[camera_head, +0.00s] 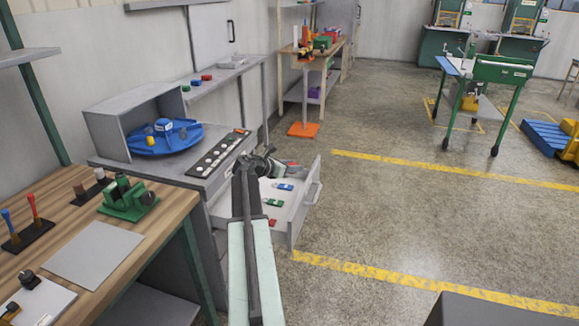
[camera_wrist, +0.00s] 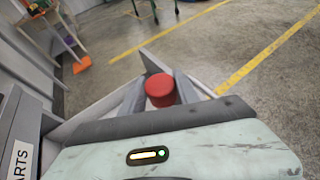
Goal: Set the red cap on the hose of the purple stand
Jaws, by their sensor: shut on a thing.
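The red cap (camera_wrist: 160,84) is a short round piece between the two grey fingers of my gripper (camera_wrist: 161,97) in the wrist view. My gripper is shut on it. In the head view my gripper (camera_head: 259,163) is over the back left part of an open drawer (camera_head: 292,222); the cap cannot be clearly made out there. I cannot make out a purple stand or its hose in either view. A small purple thing (camera_head: 313,92) lies on a low shelf at the back.
Several small blue, red and green pieces lie in the drawer. A grey cabinet with a blue round tray (camera_head: 152,145) stands left of it. An orange-based stand (camera_head: 303,130) is behind. A wooden bench (camera_head: 160,215) is at left.

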